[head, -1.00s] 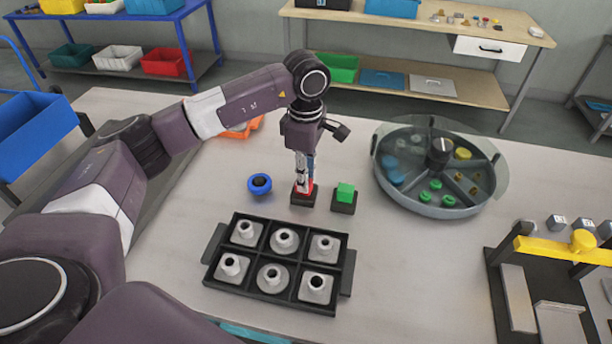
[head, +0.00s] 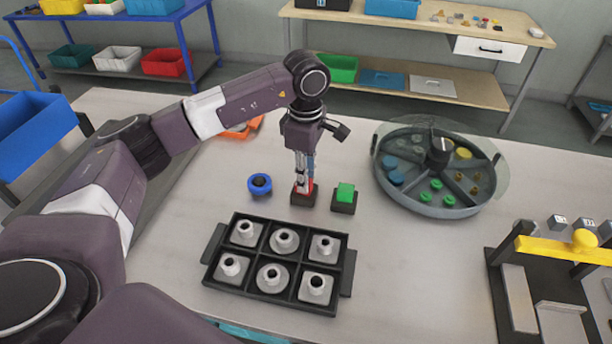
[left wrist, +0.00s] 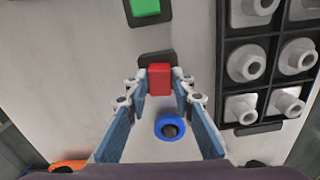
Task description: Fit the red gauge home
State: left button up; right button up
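The red gauge (head: 306,187) is a small red block at a dark block-like base (head: 303,200) on the table. It also shows in the left wrist view (left wrist: 159,79), with part of the dark base behind it. My left gripper (head: 303,180) points down over it. In the left wrist view my left gripper's fingertips (left wrist: 160,76) lie against both sides of the red gauge, shut on it. Whether the gauge sits fully in the base is hidden. My right gripper is in neither view.
A green block (head: 345,192) on a dark base stands just right. A blue ring-shaped piece (head: 260,184) lies to the left. In front is a black tray (head: 257,290) of grey pegged pieces. A round sectioned tray (head: 437,207) and a yellow-barred fixture (head: 560,250) stand right.

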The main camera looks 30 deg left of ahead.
pick_arm(q)
jog(key=o, duration=0.4)
notch_tip(320, 180, up, 12)
dwell(0.5)
dwell(0.3)
